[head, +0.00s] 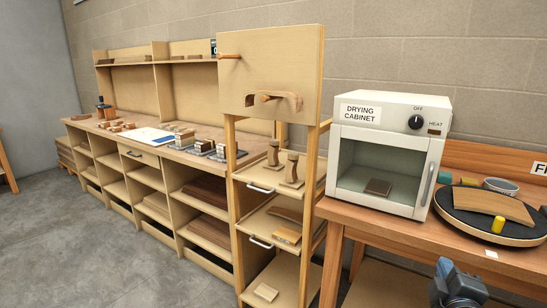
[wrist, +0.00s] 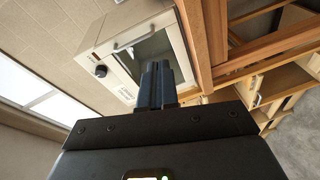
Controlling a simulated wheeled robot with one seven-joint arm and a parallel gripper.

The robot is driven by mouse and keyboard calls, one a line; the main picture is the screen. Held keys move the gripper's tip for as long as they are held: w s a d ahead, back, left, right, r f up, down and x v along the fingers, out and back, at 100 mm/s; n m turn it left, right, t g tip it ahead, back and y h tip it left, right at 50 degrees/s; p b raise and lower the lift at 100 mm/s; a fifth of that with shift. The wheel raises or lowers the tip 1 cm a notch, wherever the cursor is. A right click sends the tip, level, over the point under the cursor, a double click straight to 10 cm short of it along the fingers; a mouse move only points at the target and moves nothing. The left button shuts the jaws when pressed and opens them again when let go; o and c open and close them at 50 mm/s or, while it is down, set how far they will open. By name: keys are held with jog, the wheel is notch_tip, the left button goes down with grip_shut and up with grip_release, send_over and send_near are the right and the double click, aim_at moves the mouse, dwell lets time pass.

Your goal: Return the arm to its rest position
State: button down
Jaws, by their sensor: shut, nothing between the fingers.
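My gripper (wrist: 157,85) shows in the wrist view with its two dark fingers together and nothing between them. It is clear of any surface there, with the drying cabinet (wrist: 137,50) beyond the fingertips. In the head view a dark blue-grey part of my arm (head: 458,286) shows at the bottom right, in front of the wooden bench.
The white drying cabinet (head: 387,150) stands on the wooden bench (head: 375,225), door closed, a brown block inside. A tall shelf rack (head: 237,200) stands left. The floor (head: 90,240) at left is clear.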

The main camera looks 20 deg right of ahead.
jog(key=s+a+f+m+t+y, duration=0.1)
jog(key=s+a+f+y, duration=0.25)
jog(key=s+a, duration=0.5)
jog(key=s+a+f+t+y, duration=0.25)
jog(key=s+a+y, duration=0.2)
jog(key=a, duration=0.65)
jog(key=s+a+r+m+y, duration=0.2)
jog(key=s+a+r, duration=0.1)
jog(key=s, duration=0.4)
jog(key=s+a+r+m+y, duration=0.1)
jog(key=s+a+r+m, duration=0.2)
jog(key=s+a, duration=0.3)
jog(key=shift+s+m+g+y, duration=0.3)
jog(key=shift+s+g+y, duration=0.15)
jog(key=shift+s, duration=0.75)
jog(key=shift+a, duration=0.1)
